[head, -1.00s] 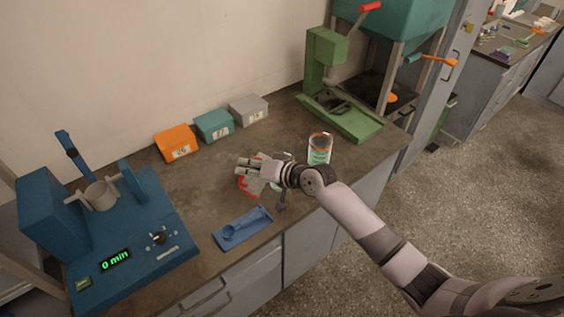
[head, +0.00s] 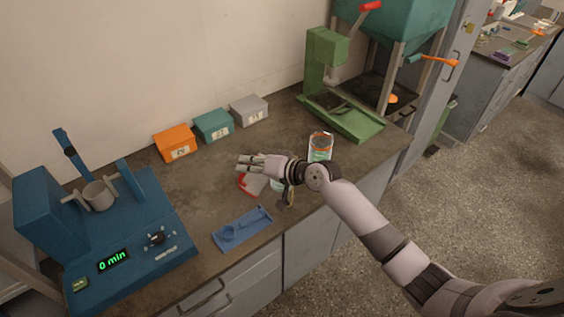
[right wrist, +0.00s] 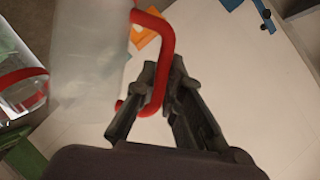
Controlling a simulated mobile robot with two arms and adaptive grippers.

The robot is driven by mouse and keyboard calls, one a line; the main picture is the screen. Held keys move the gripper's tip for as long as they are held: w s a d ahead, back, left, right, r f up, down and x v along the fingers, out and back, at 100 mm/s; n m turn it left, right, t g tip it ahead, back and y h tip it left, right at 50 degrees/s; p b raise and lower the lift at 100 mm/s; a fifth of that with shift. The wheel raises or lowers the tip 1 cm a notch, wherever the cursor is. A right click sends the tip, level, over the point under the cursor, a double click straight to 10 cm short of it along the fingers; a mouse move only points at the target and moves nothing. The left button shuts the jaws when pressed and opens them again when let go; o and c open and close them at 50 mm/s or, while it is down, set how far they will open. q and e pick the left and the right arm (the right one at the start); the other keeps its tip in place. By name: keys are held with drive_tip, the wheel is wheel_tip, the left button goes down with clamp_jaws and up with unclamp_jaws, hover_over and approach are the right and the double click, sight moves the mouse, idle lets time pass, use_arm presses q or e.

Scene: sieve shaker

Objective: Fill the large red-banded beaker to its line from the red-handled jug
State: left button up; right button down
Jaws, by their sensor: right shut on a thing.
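The red-handled jug has a cloudy, see-through body (right wrist: 88,60) and a red handle (right wrist: 168,50) in the right wrist view. My right gripper (right wrist: 160,100) is shut on that handle. In the head view the right gripper (head: 250,163) is over the bench, with the jug (head: 255,184) partly hidden beneath it. A clear beaker with a red band (right wrist: 20,82) is at the left edge of the right wrist view, cut off by the frame. The clear vessel (head: 320,147) right of the gripper in the head view appears to be this beaker. My left gripper is not in view.
A blue machine (head: 125,245) reading 0 min stands at left. Orange (head: 175,143), teal (head: 213,125) and grey (head: 249,110) boxes line the wall. A blue tray (head: 242,228) lies near the front edge. A green press (head: 345,118) stands behind the beaker.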

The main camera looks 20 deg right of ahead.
drive_tip(key=shift+w+d, duration=0.15)
drive_tip(key=shift+w+d+r+m+y+b, duration=0.15)
drive_tip(key=shift+d+r+m+y+b, duration=0.15)
drive_tip(key=shift+r+m+b, duration=0.25)
idle(1.5)
drive_tip(key=s+a+n+h+p, duration=0.1)
drive_tip(key=p, duration=0.3)
drive_tip(key=shift+a+n, duration=0.3)
drive_tip(key=shift+n, duration=0.05)
drive_tip(key=shift+s+a+f+n+h+b, duration=0.1)
drive_tip(key=shift+f+n+h+b, duration=0.1)
drive_tip(key=shift+f, duration=0.35)
drive_tip(key=shift+a+f+n+h+b, duration=0.1)
drive_tip(key=shift+f+b, duration=0.05)
drive_tip(key=shift+f, duration=0.35)
drive_tip(key=shift+s+f+t, duration=0.1)
drive_tip(key=shift+t, duration=0.2)
